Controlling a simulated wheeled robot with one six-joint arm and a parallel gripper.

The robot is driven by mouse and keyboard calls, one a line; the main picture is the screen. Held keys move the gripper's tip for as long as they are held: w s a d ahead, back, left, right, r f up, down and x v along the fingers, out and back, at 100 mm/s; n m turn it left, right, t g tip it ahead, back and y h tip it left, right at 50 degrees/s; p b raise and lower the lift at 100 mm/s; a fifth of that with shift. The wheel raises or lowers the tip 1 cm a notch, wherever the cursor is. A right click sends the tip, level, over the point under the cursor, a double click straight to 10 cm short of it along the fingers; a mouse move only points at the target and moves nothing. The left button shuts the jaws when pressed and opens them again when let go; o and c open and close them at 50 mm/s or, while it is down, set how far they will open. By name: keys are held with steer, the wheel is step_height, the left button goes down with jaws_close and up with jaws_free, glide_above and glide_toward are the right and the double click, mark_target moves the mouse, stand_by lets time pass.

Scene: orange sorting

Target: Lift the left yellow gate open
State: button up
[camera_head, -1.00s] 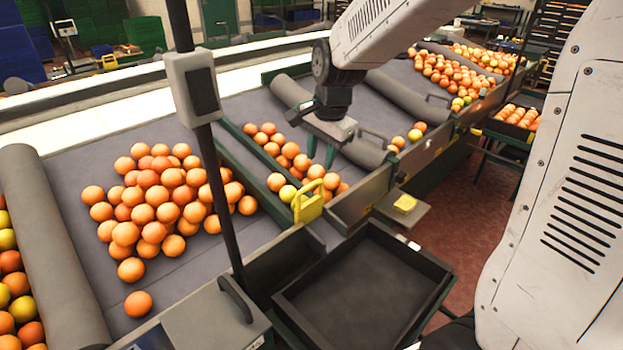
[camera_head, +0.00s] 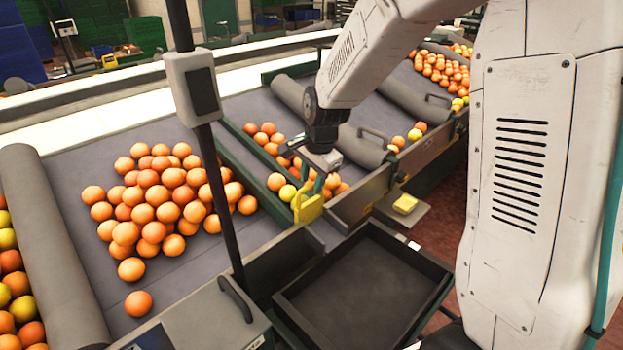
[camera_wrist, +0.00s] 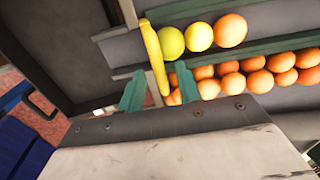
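The yellow gate (camera_head: 308,207) stands upright at the front end of the narrow orange-filled lane, beside the empty dark tray. My gripper (camera_head: 310,178) is just above and behind the gate's top in the head view. In the wrist view, its two teal fingers (camera_wrist: 160,78) are spread apart, with the yellow gate (camera_wrist: 153,52) seen edge-on between them. No clear contact shows, and I cannot tell how deep the gate sits between the fingers. The gate looks closed, with oranges and a yellow-green fruit (camera_head: 288,192) just behind it.
The empty dark tray (camera_head: 431,297) lies in front of the gate. A yellow pad (camera_head: 405,204) sits on a small grey shelf at its right. A heap of oranges (camera_head: 150,205) lies on the belt at left. A black post (camera_head: 222,190) stands left of the lane.

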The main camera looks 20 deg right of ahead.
jaws_close()
step_height(320, 180, up, 8)
steer(key=shift+w, duration=0.1)
jaws_free()
steer(key=shift+r, duration=0.1)
step_height(320, 180, up, 8)
steer(key=s, duration=0.1)
steer(key=shift+s+d+f, duration=0.2)
steer(key=shift+s+d, duration=0.1)
steer(key=shift+s, duration=0.05)
stand_by(0.5)
